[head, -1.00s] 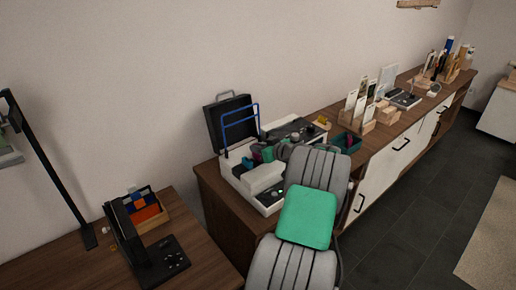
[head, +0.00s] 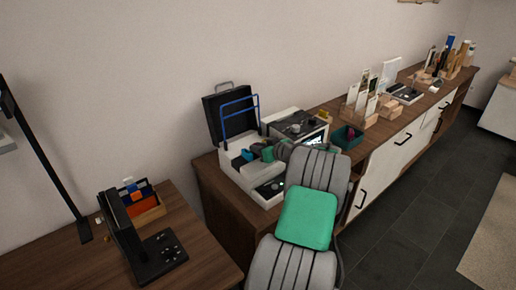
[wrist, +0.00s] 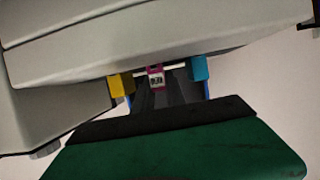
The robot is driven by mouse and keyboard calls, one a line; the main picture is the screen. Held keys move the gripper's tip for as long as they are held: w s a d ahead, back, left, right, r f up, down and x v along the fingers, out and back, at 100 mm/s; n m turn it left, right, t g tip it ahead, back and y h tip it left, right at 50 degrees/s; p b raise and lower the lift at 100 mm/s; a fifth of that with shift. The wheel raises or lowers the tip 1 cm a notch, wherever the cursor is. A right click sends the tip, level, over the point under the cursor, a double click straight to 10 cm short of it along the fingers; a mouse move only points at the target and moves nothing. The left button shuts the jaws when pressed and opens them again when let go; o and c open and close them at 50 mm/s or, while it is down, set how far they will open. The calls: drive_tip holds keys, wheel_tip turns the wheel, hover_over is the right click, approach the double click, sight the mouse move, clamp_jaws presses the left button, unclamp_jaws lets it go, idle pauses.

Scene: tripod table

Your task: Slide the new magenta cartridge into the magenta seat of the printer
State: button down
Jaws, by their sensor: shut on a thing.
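The printer (head: 243,178) is the white machine with its dark lid raised on the brown cabinet. My gripper (head: 267,153), with green fingers, reaches in over its open top; a green finger with a black pad fills the bottom of the wrist view. It is shut on the magenta cartridge (wrist: 156,77), which has a pale label. In the wrist view the cartridge shows between a yellow cartridge (wrist: 122,84) and a cyan cartridge (wrist: 200,68), beside a white bar. The magenta seat is hidden, and I cannot tell how deep the cartridge sits. The head view hides the magenta cartridge.
A blue frame (head: 240,108) stands by the raised lid. Right of the printer are a white device with a screen (head: 298,124) and a teal bin (head: 347,138). A nearer table (head: 195,245) holds a black stand and a wooden box.

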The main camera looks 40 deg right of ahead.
drive_tip(key=c, duration=1.3)
unclamp_jaws()
drive_tip(key=shift+s, duration=0.1)
drive_tip(key=b+v, duration=0.1)
drive_tip(key=v, duration=0.6)
drive_tip(key=shift+s+a+r, duration=0.1)
drive_tip(key=shift+s+r, duration=0.05)
drive_tip(key=shift+s, duration=0.15)
wheel_tip(320, 180, up, 9)
drive_tip(key=p, duration=0.4)
